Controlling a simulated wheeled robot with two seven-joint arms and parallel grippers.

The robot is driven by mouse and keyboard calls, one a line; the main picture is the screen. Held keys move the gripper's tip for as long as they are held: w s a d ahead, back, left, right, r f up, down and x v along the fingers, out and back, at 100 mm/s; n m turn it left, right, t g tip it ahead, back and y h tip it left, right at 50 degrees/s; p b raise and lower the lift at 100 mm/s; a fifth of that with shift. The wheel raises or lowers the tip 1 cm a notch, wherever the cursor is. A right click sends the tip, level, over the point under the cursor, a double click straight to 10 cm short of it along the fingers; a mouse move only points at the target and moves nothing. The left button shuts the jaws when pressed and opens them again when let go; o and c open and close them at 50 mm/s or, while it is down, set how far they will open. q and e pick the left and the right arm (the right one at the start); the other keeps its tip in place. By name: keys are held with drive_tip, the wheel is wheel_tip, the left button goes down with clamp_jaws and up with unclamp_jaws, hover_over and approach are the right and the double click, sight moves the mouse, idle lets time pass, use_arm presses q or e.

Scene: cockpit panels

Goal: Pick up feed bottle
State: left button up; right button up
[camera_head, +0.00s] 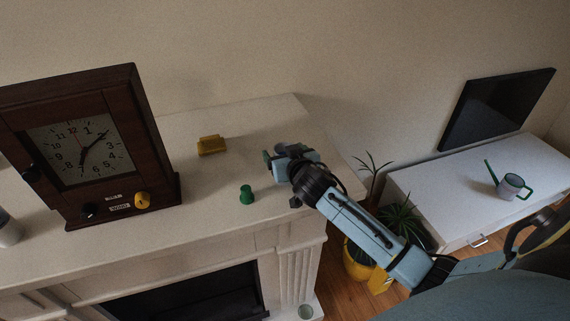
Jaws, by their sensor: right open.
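A small green bottle-like thing (246,195) stands upright on the pale mantel shelf, near its front edge; it looks like the feed bottle, but it is too small to be sure. My right gripper (279,166) is open above the right end of the shelf, to the right of the green thing and apart from it. Its fingers are partly hidden by its own body. My left gripper is not in view.
A dark wooden clock (155,139) stands left on the mantel (190,240). A yellow block-like thing (211,145) lies behind the green one. Potted plants (362,262) stand right of the mantel. A watering can (511,186) sits on a white cabinet (440,185).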

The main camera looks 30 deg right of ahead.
drive_tip(key=c, duration=1.2)
drive_tip(key=shift+r, duration=0.15)
